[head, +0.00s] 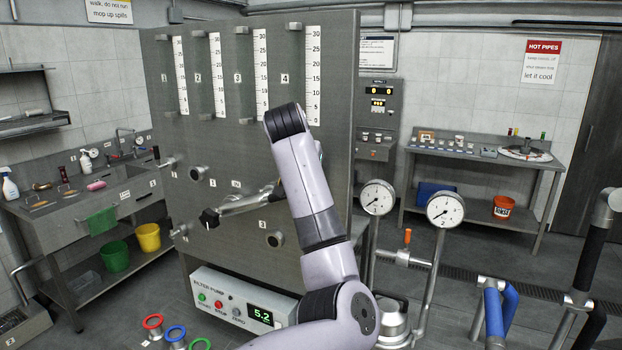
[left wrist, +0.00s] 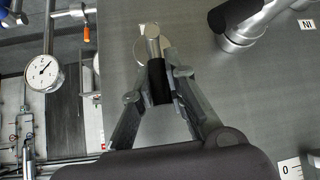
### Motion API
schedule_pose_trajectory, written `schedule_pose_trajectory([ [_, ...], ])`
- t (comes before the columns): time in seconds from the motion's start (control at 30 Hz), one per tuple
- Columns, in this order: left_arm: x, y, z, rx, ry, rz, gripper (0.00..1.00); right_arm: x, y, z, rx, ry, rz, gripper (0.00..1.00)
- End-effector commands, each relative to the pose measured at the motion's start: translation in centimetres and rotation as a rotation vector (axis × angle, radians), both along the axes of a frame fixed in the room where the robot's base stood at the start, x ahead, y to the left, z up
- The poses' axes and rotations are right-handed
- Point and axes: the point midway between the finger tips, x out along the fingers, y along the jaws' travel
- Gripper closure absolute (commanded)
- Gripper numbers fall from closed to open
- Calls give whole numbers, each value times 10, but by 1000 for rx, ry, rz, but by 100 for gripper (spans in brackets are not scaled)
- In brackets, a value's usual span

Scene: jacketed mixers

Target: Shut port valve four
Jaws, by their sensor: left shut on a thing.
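In the left wrist view my left gripper (left wrist: 159,80) is shut on the black grip of a valve lever, taken as port valve four (left wrist: 153,42). The grip's metal end reaches a round fitting on the grey panel (left wrist: 100,30). In the head view my left arm hides the gripper, this valve and any port tag beside it. The panel (head: 330,170) carries scales numbered one to four; scale four (head: 313,75) is the rightmost. My right gripper is in neither view.
Other port fittings (head: 275,239) stick out of the panel. The pump box (head: 240,300) is below. Two dial gauges (head: 377,197) (head: 445,210) stand right of the arm.

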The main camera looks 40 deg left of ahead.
Motion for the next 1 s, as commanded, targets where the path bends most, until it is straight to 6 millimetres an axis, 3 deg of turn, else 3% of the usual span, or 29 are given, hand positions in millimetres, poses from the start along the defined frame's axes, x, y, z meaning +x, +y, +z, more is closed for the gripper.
schedule_pose_trajectory([
  [0.23,0,-1,-2,-7,5,0,100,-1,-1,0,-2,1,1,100],
  [0.27,0,-1,-2,-7,6,1,85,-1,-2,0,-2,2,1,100],
  [0.57,0,-1,-1,-3,3,0,65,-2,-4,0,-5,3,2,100],
  [0.87,-1,-1,1,-1,1,1,65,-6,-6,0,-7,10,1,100],
  [1.0,-8,-4,10,1,-2,1,65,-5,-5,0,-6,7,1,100],
])
